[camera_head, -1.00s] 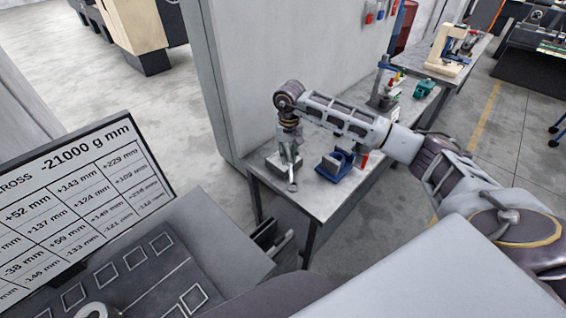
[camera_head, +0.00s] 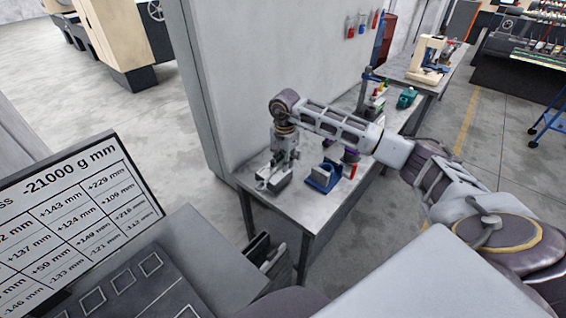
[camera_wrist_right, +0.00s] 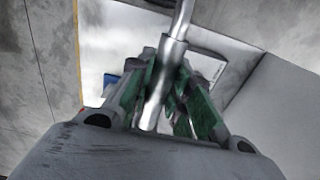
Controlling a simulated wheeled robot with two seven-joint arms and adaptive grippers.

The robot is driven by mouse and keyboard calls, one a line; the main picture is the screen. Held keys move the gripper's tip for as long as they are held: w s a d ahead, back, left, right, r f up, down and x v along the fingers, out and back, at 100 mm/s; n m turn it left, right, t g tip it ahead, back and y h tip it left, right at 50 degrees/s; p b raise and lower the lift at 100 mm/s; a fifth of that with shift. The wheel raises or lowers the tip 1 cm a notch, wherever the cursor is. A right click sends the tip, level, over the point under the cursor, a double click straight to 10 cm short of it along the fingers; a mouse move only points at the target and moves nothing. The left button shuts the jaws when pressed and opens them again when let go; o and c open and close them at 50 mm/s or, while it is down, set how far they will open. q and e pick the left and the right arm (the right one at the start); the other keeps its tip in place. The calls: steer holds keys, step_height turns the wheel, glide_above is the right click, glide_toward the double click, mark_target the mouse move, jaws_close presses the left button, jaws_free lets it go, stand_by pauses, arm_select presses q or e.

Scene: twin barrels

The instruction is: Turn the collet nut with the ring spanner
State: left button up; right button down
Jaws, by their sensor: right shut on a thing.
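My right gripper (camera_head: 279,163) points down over the near left end of the grey bench, above a small grey block (camera_head: 273,180). In the right wrist view its green-padded fingers (camera_wrist_right: 163,88) are shut on a bright metal rod, the handle of the spanner (camera_wrist_right: 172,52), which runs up out of the picture. The spanner's ring end is not clear in either view. A small pale metal piece shows at the block's left side in the head view; I cannot tell whether it is the spanner. The collet nut cannot be made out. My left gripper is not in view.
A blue holder (camera_head: 323,177) stands on the bench (camera_head: 309,206) right of the block, with red and purple items beside it. A green item (camera_head: 406,97) and a post stand farther back. A grey wall panel (camera_head: 270,70) rises behind the bench. The bench's front strip is clear.

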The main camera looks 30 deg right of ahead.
steer(key=m, duration=0.5)
steer(key=shift+d+f+m, duration=0.1)
steer(key=shift+d+m, duration=0.2)
steer(key=shift+d, duration=0.05)
steer(key=m, duration=0.5)
steer(key=shift+s+d+m, duration=0.1)
steer(key=shift+m, duration=0.2)
steer(key=m, duration=0.5)
steer(key=shift+s+f, duration=0.1)
steer(key=m, duration=0.5)
steer(key=shift+m, duration=0.4)
steer(key=shift+f, duration=0.1)
steer(key=shift+f+b, duration=2)
steer(key=shift+f, duration=0.6)
stand_by(1.1)
